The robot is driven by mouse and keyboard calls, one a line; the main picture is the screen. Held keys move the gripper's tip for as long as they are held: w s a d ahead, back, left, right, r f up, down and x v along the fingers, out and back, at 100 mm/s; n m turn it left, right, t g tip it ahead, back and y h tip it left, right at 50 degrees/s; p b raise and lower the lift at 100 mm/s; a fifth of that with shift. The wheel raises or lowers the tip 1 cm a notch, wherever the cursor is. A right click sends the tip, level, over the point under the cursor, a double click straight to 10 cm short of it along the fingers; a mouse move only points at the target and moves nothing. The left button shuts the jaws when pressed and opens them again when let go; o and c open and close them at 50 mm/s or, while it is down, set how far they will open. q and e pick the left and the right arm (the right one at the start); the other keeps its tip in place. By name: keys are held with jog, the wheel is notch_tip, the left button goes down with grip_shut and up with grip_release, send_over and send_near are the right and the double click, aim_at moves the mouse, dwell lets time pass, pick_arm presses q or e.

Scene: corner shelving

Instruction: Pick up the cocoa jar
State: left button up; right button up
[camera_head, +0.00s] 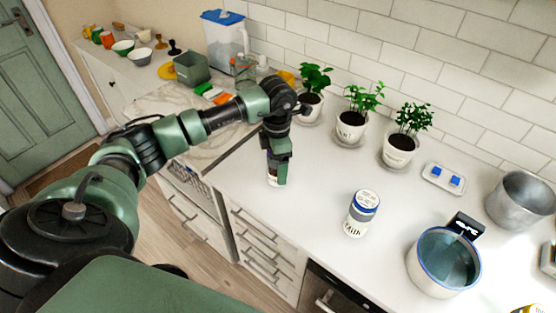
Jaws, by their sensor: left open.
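My left gripper (279,158) points down over the counter and is open. A jar (273,180) stands upright right at its fingers, with the gripper hiding its top and much of its side. Its visible lower part is white with a darker patch above. I cannot read its label, so I cannot confirm that it is the cocoa jar, nor tell whether the fingers touch it. A second jar (361,214), white with a blue band and lettering like "Milk", stands apart to the right. My right gripper is not in view.
Several potted plants, one of them here (351,123), line the tiled wall behind. A blue-rimmed pot (444,262) and a metal pot (522,201) stand at the right. A green square container (192,68) is at the back left. The white counter (310,195) between the jars is clear.

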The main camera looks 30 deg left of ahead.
pick_arm(q)
grip_shut()
jog(key=shift+w, duration=0.1)
